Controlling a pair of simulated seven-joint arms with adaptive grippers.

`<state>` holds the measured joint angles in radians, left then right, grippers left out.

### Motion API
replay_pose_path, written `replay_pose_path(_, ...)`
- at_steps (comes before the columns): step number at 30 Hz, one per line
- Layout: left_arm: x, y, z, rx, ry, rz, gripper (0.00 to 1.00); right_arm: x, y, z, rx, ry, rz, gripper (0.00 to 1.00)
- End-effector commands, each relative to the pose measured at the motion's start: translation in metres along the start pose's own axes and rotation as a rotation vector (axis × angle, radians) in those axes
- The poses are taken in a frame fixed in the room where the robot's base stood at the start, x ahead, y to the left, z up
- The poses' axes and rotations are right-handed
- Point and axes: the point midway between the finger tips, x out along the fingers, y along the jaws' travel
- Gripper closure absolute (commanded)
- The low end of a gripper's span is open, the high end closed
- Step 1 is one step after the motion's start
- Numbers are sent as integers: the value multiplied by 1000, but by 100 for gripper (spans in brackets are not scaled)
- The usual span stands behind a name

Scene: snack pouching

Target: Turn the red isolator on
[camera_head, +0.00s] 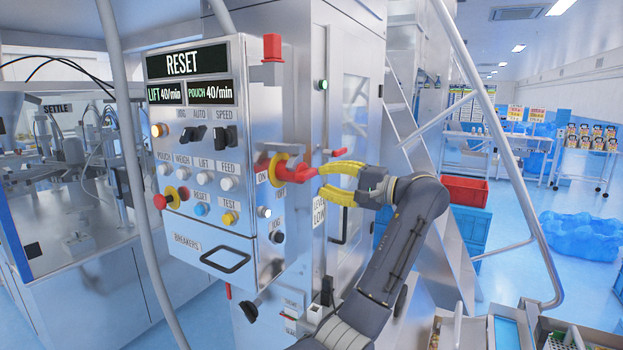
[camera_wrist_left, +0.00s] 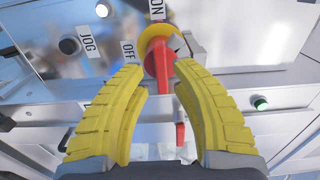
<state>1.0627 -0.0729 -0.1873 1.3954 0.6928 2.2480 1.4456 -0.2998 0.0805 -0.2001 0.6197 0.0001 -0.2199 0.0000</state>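The red isolator (camera_head: 300,180) is a red handle on a round yellow base, mounted on the right side face of the grey control box. It also shows in the left wrist view (camera_wrist_left: 159,62), with ON and OFF labels beside it. Its handle sticks out towards my left gripper (camera_head: 322,180). That gripper's yellow fingers are apart, and in the left wrist view (camera_wrist_left: 162,78) the handle lies between the fingertips, nearer the right one. I cannot tell whether that finger touches it. My right gripper is in neither view.
The control box (camera_head: 190,215) carries several knobs, buttons and a red-and-yellow stop button (camera_head: 177,196). A second red handle (camera_head: 335,152) sits on the cabinet just behind the isolator. A metal stair rail (camera_head: 545,240) stands to the right.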

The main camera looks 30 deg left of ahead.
Motion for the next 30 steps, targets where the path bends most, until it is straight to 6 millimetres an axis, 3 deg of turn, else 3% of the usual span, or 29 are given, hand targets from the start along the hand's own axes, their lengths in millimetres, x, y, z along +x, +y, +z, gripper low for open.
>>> replay_pose_path(6,-34,0,0,0,1,1,75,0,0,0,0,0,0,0)
replay_pose_path(12,-51,0,0,-1,1,1,75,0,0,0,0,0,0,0)
replay_pose_path(30,-57,0,0,1,-1,0,75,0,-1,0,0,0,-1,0)
